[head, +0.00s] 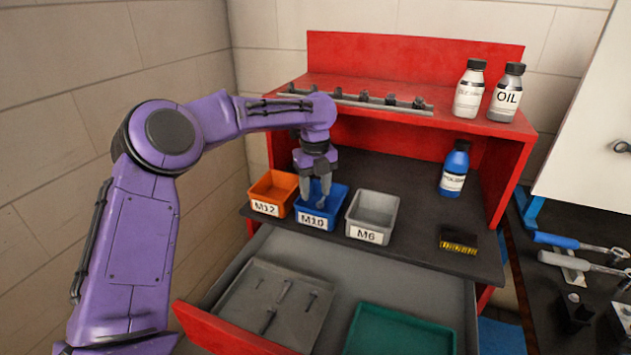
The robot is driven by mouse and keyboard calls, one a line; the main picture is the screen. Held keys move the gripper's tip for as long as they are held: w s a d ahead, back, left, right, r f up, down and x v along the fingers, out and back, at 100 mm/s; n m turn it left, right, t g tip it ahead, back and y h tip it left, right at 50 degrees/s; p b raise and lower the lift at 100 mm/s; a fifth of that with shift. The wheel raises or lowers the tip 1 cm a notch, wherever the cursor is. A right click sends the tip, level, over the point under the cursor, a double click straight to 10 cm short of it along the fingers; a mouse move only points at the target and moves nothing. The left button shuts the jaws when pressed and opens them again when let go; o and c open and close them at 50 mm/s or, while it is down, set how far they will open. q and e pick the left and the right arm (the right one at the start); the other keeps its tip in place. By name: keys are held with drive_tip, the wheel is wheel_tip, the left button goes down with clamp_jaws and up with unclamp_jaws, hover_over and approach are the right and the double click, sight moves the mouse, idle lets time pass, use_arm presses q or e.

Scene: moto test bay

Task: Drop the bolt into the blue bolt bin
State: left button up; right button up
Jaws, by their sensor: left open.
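The blue bolt bin (338,203), labelled M10, stands on the dark shelf of the red bench between two other bins. My left gripper (316,199) points down over it, its fingertips inside the bin's opening in the picture. Its two fingers are apart, and I see no bolt between them. The inside of the bin is partly hidden by the fingers, so I cannot tell whether a bolt lies in it. Several bolts (284,292) lie in a grey tray (240,308) in the open drawer. My right gripper is out of view.
An orange bin (275,182) marked M12 is left of the blue bin, and a grey bin (374,209) marked M6 is right. A blue bottle (454,171) and a small black box (458,243) stand farther right. The open red drawer (230,335) juts out below.

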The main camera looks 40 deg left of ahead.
use_arm(q)
wheel_tip(320, 180, up, 12)
drive_tip(key=shift+r+p, duration=0.25)
drive_tip(key=shift+p, duration=0.2)
wheel_tip(320, 180, down, 13)
drive_tip(key=shift+r+b, duration=0.1)
drive_tip(key=shift+b, duration=0.25)
wheel_tip(320, 180, up, 3)
drive_tip(key=p, duration=0.3)
drive_tip(key=shift+r+p, duration=0.1)
drive_tip(key=shift+p, duration=0.25)
